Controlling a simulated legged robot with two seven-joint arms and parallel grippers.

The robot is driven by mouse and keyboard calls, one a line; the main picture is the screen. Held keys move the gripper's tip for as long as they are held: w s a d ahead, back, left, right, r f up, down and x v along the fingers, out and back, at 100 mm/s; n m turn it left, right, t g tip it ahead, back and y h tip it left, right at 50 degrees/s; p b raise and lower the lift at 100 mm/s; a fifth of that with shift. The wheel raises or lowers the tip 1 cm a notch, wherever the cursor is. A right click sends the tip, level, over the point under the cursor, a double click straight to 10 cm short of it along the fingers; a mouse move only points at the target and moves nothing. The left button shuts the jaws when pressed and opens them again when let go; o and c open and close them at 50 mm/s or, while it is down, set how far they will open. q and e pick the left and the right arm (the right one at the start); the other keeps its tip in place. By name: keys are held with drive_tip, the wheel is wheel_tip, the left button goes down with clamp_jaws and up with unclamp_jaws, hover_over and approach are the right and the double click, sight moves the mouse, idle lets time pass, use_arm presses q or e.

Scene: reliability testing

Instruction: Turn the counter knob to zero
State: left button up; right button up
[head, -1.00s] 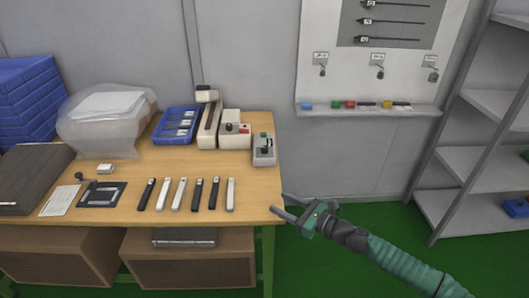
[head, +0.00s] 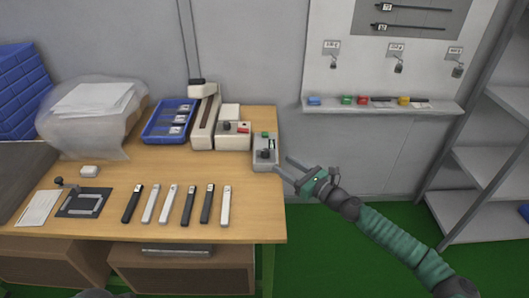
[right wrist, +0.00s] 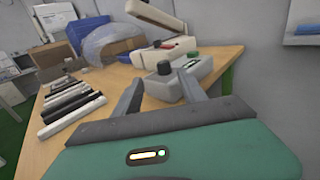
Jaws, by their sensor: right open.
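The counter (head: 265,160) is a small grey box at the right edge of the wooden table, with a dark knob (head: 266,154) and a green part at its back. My right gripper (head: 282,165) is open and empty, its fingertips close to the counter's right side. In the right wrist view, the counter (right wrist: 182,88) lies just ahead of the fingers (right wrist: 158,80), and its black knob (right wrist: 164,68) shows between and beyond the tips. I cannot tell whether a finger touches the box. The knob's setting is too small to read. My left gripper is not in view.
Left of the counter stand a white box with a red button (head: 234,134), a long beige device (head: 204,122) and a blue tray (head: 168,122). Several black and white strips (head: 188,204) lie in front. A wall ledge (head: 380,107) and a shelf rack (head: 490,160) stand to the right.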

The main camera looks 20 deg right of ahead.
sight(269, 154)
drive_tip(key=x, duration=0.6)
drive_tip(key=b+x, duration=0.1)
drive_tip(key=x, duration=0.3)
drive_tip(key=shift+w+d+f, duration=0.25)
drive_tip(key=shift+d+f, duration=0.05)
drive_tip(key=shift+d, duration=0.1)
drive_tip(key=shift+w+a, duration=0.1)
drive_tip(key=shift+a, duration=0.1)
drive_tip(key=shift+d, duration=0.2)
drive_tip(key=c, duration=0.7)
clamp_jaws()
